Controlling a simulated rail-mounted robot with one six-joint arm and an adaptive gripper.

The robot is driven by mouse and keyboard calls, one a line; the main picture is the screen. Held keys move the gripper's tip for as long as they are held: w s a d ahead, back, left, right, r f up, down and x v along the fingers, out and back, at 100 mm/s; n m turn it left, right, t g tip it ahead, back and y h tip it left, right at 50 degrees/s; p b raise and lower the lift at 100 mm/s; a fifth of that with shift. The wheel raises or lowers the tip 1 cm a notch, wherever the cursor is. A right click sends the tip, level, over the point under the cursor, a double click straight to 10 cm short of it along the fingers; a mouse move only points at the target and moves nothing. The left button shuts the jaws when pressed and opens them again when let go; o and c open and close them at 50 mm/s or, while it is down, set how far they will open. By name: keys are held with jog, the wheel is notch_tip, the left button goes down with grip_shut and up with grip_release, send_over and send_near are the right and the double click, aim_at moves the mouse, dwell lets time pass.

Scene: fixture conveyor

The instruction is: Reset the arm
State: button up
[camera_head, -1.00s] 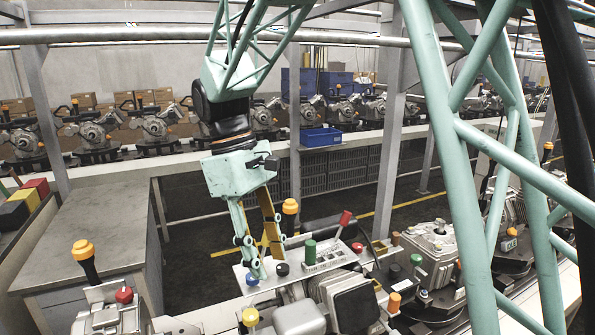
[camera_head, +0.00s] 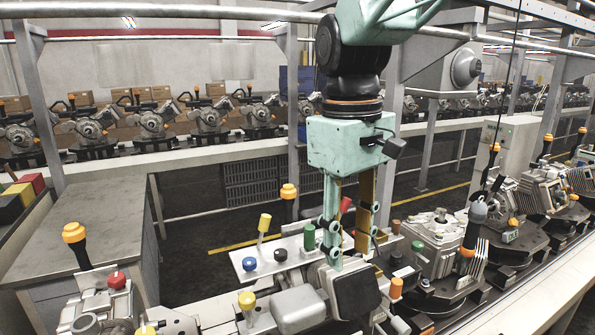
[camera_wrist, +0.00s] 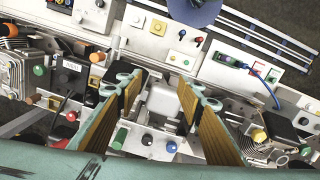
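My gripper (camera_head: 351,258) hangs with its fingers pointing down over the white control panel (camera_head: 243,262), at its right end in the head view. Its two fingers stand apart, with nothing between them. In the wrist view my gripper (camera_wrist: 160,82) is also open and empty, above machine housings. The panel carries a yellow-topped lever (camera_head: 263,224), a blue button (camera_head: 250,264), a black button (camera_head: 281,254) and a green knob (camera_head: 309,236). A red-handled lever (camera_head: 346,204) is partly hidden behind the fingers. I cannot tell whether the fingers touch anything.
Machine fixtures with knobs line the conveyor, including a grey housing (camera_head: 438,240) on the right and a yellow knob (camera_head: 247,300) in front. A grey bench (camera_head: 85,215) stands left. Orange-topped posts (camera_head: 74,233) rise nearby.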

jog(key=s+d+f+m+t+b, duration=0.1)
jog(key=s+d+f+m+b, duration=0.1)
jog(key=s+d, duration=0.2)
jog(key=s+d+f+m+t+b, duration=0.1)
jog(key=s+d+f+m+b, duration=0.2)
jog(key=s, duration=0.8)
jog(key=s+d+f+m+t+b, duration=0.2)
jog(key=s+d+f+b, duration=0.1)
jog(key=s, duration=0.4)
jog(key=shift+s+d+y, duration=0.3)
jog(key=shift+s+d, duration=0.05)
jog(key=shift+d, duration=0.45)
dwell(1.5)
